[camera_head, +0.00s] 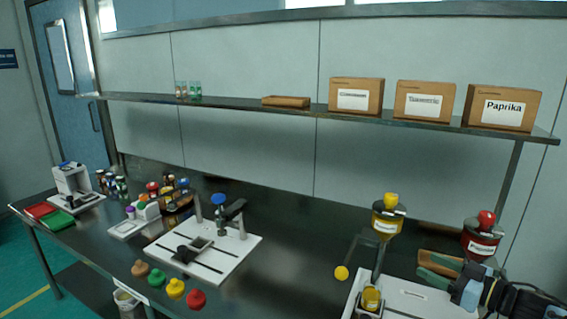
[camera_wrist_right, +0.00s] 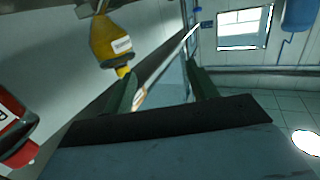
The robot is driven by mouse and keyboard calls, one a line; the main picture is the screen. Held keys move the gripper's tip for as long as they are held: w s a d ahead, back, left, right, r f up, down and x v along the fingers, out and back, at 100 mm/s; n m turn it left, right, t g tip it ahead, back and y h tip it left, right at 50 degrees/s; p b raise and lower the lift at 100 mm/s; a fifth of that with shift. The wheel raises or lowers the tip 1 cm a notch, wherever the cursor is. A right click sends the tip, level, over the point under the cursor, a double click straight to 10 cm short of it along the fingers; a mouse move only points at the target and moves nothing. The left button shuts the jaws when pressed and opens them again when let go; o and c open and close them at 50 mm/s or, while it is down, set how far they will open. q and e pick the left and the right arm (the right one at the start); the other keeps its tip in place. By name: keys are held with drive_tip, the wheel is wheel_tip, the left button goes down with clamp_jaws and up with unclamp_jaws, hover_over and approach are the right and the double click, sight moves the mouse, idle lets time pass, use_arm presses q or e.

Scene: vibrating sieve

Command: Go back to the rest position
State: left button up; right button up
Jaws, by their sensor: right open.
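My right gripper (camera_head: 428,268) reaches in from the right edge in the head view, over the right end of the dark table. Its green fingers are apart with nothing between them, and they also show open in the right wrist view (camera_wrist_right: 163,85). A yellow-labelled hopper (camera_head: 386,226) stands just left of and behind the fingers. A red hopper (camera_head: 481,245) stands behind the wrist, partly hidden by it. In the wrist view the yellow hopper (camera_wrist_right: 113,42) is upper left and the red one (camera_wrist_right: 14,133) lower left. My left gripper is not in view.
A yellow jar (camera_head: 371,298) sits on the white base (camera_head: 412,303) below the gripper. A yellow ball-like knob (camera_head: 341,273) is beside it. The sieve stand (camera_head: 228,261), coloured stoppers (camera_head: 175,287) and small bottles are further left. Boxes (camera_head: 501,107) stand on the shelf (camera_head: 300,108).

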drive_tip(key=s+a+f+m+g+h, duration=0.1)
drive_tip(key=s+a+f+h, duration=0.2)
drive_tip(key=a, duration=0.4)
drive_tip(key=s+a+f+m+g, duration=0.1)
drive_tip(key=s+a+f, duration=0.3)
drive_tip(key=a+f, duration=0.15)
drive_tip(key=s+a+f+m+h, duration=0.1)
drive_tip(key=s+a+f+h, duration=0.2)
drive_tip(key=a, duration=0.4)
drive_tip(key=s+d+f+m+g+h, duration=0.2)
drive_tip(key=s+g, duration=0.7)
drive_tip(key=s, duration=1.5)
wheel_tip(320, 180, down, 25)
drive_tip(key=h+b, duration=0.1)
use_arm(q)
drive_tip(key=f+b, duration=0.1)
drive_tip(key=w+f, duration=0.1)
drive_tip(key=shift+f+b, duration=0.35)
drive_tip(key=shift+b, duration=0.05)
use_arm(e)
drive_tip(key=s+d+f+g, duration=0.2)
drive_tip(key=s+f, duration=1.5)
drive_tip(key=shift+s+d+f+n+h, duration=0.15)
drive_tip(key=shift+s+f+n+h, duration=0.15)
drive_tip(key=shift+s+n, duration=0.1)
